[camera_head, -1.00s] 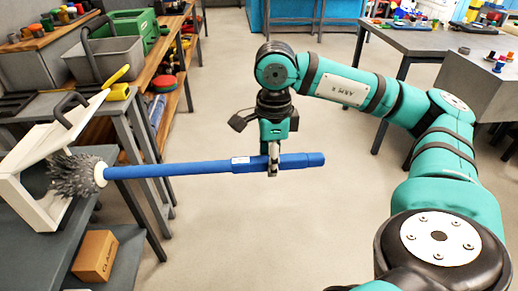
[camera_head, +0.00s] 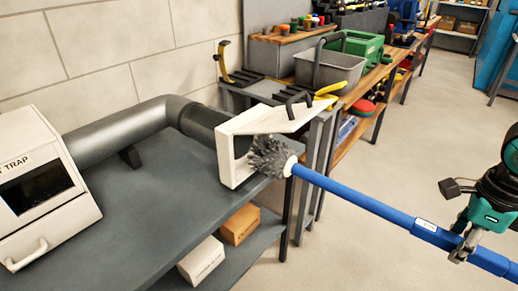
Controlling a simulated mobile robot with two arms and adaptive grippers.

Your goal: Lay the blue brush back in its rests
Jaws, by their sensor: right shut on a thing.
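The blue brush has a long blue handle (camera_head: 365,203) and a grey bristle head (camera_head: 270,157) with a white collar. My right gripper (camera_head: 464,246), at the right edge, is shut on the handle near its far end from the bristles. The bristle head overlaps the opening of the white hood (camera_head: 237,165) at the end of the duct; I cannot tell whether it is partly inside. My left gripper is out of view.
A grey duct (camera_head: 110,138) runs along the dark bench (camera_head: 150,215) from a white trap box (camera_head: 40,185) to the hood. Two small boxes (camera_head: 240,224) sit on the lower shelf. A grey bin (camera_head: 330,72) stands behind. The floor at right is clear.

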